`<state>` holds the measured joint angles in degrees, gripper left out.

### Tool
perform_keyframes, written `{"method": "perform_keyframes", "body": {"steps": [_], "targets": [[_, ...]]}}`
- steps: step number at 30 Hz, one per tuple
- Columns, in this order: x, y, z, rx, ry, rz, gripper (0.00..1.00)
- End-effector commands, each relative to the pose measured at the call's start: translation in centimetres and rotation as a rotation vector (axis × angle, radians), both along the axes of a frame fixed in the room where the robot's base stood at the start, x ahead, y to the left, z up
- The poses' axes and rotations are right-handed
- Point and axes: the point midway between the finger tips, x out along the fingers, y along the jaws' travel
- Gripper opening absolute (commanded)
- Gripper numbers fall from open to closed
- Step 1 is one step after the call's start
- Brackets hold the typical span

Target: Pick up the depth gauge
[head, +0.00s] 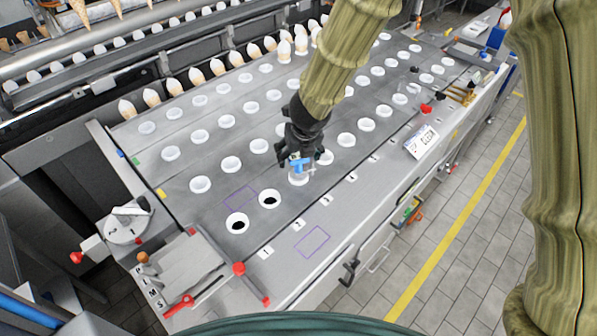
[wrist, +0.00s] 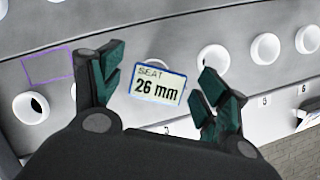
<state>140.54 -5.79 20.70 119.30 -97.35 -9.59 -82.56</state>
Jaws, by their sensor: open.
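The depth gauge appears to be the small blue piece (head: 298,163) at a white ring on the metal deck, under my gripper (head: 303,154) in the head view. In the wrist view a plate reading "SEAT 26 mm" with a blue edge (wrist: 157,88), likely its face, lies between the fingers. My gripper (wrist: 160,78) is open, with one green-padded finger on each side of the plate and visible gaps to both. The rest of the gauge below the plate is hidden. I cannot tell how far the fingertips are above the deck.
Rows of white rings (head: 232,164) cover the deck. Two rings near the front left show dark holes (head: 269,199). Purple outlines (head: 312,241) mark bare deck. A white sign (head: 421,142) and a red-knobbed fixture (head: 190,268) stand near the front edge. Cones (head: 196,76) line the back.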

Motion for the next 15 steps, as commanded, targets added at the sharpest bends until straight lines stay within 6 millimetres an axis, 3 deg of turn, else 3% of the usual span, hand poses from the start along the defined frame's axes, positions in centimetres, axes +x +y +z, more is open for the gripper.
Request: {"method": "perform_keyframes", "body": {"steps": [12,15], "targets": [[0.63,0.06,-1.16,0.0,0.004,-0.001,0.75],[0.62,0.07,-1.14,0.0,0.004,0.0,0.59]]}}
